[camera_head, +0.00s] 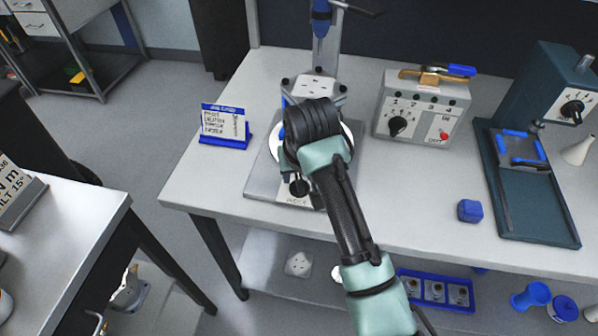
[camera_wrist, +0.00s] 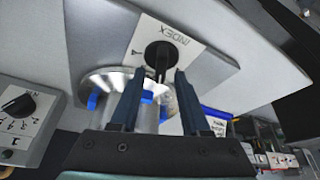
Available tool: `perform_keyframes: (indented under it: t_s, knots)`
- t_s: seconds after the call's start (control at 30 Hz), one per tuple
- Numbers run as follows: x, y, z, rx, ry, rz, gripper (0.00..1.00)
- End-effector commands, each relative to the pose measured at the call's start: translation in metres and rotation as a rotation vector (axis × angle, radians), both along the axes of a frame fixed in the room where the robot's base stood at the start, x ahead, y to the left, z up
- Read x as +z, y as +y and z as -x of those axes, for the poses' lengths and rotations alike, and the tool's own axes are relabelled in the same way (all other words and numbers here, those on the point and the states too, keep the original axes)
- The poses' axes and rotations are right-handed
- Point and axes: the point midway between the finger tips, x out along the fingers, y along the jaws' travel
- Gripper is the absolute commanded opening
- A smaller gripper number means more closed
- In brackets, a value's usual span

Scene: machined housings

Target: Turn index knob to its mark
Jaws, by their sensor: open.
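The index knob (camera_wrist: 160,56) is a round black knob on a white plate lettered INDEX (camera_wrist: 176,32), shown upside down in the wrist view. A grip bar on it extends down toward my fingers. A small black mark (camera_wrist: 135,50) shows on the plate left of the knob. In the head view the knob (camera_head: 299,187) sits at the front of the grey fixture base (camera_head: 262,180), below my wrist. My gripper (camera_wrist: 159,75) is open, its two dark fingers pointing at the knob, one either side of the bar's line. I cannot tell whether they touch it.
A grey control box (camera_head: 420,108) with another black knob stands to the right, and a blue-edged sign (camera_head: 225,127) to the left. The front right of the table is mostly clear.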

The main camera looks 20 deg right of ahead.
Motion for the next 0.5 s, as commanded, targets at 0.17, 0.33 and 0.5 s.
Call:
perform_keyframes:
  t_s: [0.17, 0.33, 0.5]
  knots:
    - [0.0003, 0.0000, 0.0000, 0.000, 0.000, 0.000, 0.35]
    - [0.0005, 0.0000, 0.0001, 0.000, 0.000, 0.000, 0.05]
    - [0.0005, 0.0001, 0.0002, 0.000, 0.000, 0.000, 0.00]
